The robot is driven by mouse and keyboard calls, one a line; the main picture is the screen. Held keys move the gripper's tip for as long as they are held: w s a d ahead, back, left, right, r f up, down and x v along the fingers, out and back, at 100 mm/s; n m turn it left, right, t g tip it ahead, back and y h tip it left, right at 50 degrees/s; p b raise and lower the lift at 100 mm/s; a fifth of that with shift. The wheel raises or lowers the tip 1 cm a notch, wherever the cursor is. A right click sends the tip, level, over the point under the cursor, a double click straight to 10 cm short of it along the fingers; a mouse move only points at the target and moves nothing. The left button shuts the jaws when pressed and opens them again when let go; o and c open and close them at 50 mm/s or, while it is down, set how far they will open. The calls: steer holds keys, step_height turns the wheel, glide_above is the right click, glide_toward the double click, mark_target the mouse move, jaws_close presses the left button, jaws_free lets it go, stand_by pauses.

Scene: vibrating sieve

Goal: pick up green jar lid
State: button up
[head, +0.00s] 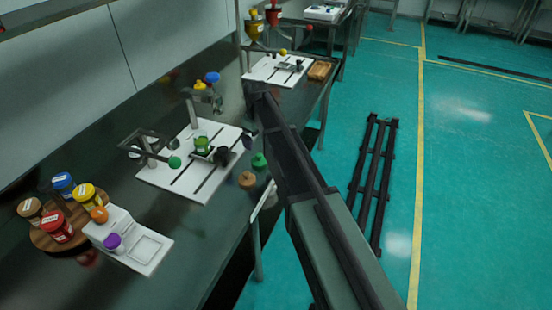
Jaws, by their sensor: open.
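A green lid (259,160) with a knob-like top sits on the dark bench near its front edge, right of the middle white base plate. A green jar (201,145) stands on the sieve device there and seems to have no lid on. My arm reaches in from the lower right. My gripper (251,110) is at its dark far end, above and behind the green lid in the picture. Its fingers are hard to make out. It appears open and empty, apart from the lid.
A brown lid (247,180) lies close by the green lid. The sieve device (165,182) has a green knob (175,162). A round wooden tray (42,240) with several jars and a white scale (150,250) stand at the left. The bench between scale and sieve is clear.

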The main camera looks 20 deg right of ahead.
mark_target(260, 155)
step_height(260, 155, down, 6)
steer(key=b, duration=0.4)
steer(key=shift+a+r+b, duration=0.1)
steer(key=shift+r+b, duration=0.05)
steer(key=shift+b, duration=0.25)
steer(key=f+b, duration=0.5)
steer(key=shift+d+f, duration=0.15)
steer(key=shift+d, duration=0.05)
steer(key=shift+r, duration=0.25)
steer(key=c, duration=1)
steer(key=shift+r, duration=0.1)
